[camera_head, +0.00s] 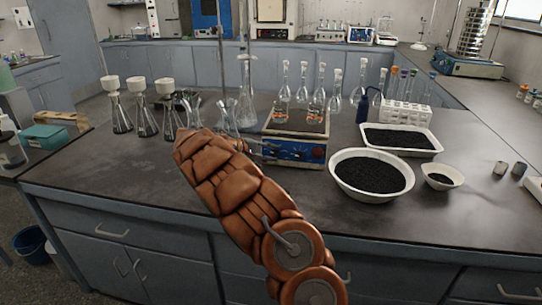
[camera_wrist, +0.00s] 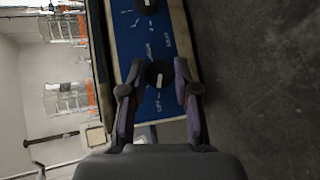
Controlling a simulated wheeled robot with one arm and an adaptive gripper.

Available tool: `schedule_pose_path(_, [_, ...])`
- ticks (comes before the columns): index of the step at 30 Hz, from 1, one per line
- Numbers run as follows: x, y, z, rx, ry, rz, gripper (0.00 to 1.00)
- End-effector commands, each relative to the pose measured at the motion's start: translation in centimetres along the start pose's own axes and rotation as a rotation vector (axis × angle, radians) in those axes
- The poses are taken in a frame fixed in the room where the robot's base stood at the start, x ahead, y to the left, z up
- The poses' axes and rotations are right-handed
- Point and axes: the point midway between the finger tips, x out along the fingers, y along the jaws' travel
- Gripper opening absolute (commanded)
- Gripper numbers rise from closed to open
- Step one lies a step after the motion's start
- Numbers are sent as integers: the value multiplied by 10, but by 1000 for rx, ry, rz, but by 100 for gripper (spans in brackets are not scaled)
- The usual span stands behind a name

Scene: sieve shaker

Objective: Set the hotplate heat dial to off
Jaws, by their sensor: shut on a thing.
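The hotplate (camera_head: 295,150) stands on the near bench, its blue front panel facing me. In the wrist view the blue panel (camera_wrist: 152,45) fills the upper middle, with white print too small to read. A black dial (camera_wrist: 160,72) with a pale pointer mark sits between the fingertips of my gripper (camera_wrist: 158,80). The gripper is shut on this dial. A second black dial (camera_wrist: 146,5) shows at the top edge, apart from the fingers. In the head view the gripper is mostly hidden behind my arm, at the panel's left end. I cannot tell which setting the dial points to.
Flasks (camera_head: 316,105) with liquid stand on the hotplate. More flasks with funnels (camera_head: 145,115) are to the left. At right are a bowl of black grains (camera_head: 371,192), a tray (camera_head: 430,143) and a test-tube rack (camera_head: 405,117). Bench in front of the panel is clear.

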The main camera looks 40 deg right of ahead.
Motion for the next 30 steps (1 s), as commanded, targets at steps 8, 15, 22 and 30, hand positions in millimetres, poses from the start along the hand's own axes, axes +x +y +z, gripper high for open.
schedule_pose_path(8, [1,-2,1,-44,-5,42,0])
schedule_pose_path(15, [1,-1,1,-48,-5,46,0])
schedule_pose_path(22, [1,-1,1,-47,-5,45,36])
schedule_pose_path(30, [0,-1,0,-47,-4,46,56])
